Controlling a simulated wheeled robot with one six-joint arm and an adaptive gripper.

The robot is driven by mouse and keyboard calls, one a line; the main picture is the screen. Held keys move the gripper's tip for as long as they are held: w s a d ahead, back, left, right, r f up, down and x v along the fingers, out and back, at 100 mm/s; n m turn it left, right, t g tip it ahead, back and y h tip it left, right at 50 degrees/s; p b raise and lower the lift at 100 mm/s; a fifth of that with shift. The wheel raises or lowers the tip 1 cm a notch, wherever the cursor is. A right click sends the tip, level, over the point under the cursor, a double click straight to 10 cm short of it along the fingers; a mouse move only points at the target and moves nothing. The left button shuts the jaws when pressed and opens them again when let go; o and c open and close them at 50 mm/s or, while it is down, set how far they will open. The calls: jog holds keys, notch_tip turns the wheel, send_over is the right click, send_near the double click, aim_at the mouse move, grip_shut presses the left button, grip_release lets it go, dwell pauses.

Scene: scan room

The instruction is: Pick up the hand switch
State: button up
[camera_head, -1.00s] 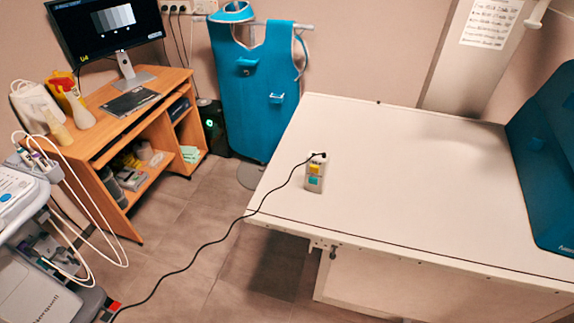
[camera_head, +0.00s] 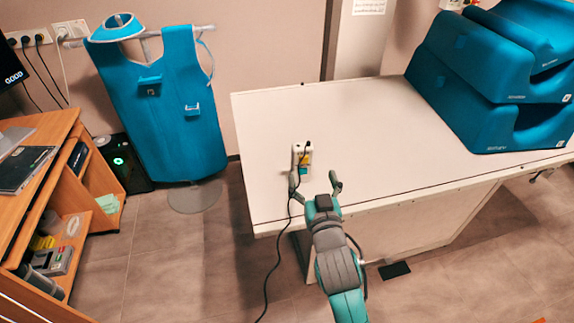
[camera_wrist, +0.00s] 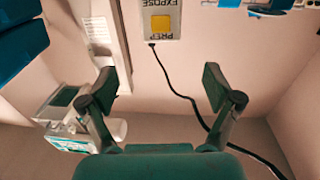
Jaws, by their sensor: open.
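The hand switch (camera_head: 302,157) is a small pale box with a yellow and a blue-green button and a black cable. It is on the white table (camera_head: 375,125) near its front left part. My gripper (camera_head: 315,182) is open and empty, in front of the switch and apart from it, at the table's front edge. In the wrist view the switch (camera_wrist: 161,18) shows upside down at the top edge, partly cut off, beyond the spread fingers of my gripper (camera_wrist: 158,87).
The black cable (camera_head: 268,262) hangs over the table's front edge to the floor. Blue foam blocks (camera_head: 470,95) are stacked on the table's right. A blue apron (camera_head: 170,105) hangs behind left. A wooden desk (camera_head: 60,170) stands at far left. The table's middle is clear.

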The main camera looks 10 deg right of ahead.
aim_at(304, 151)
jog(key=w, duration=1)
jog(key=shift+w+d+r, duration=0.1)
jog(key=shift+w+d, duration=0.15)
jog(key=shift+d, duration=0.15)
grip_shut()
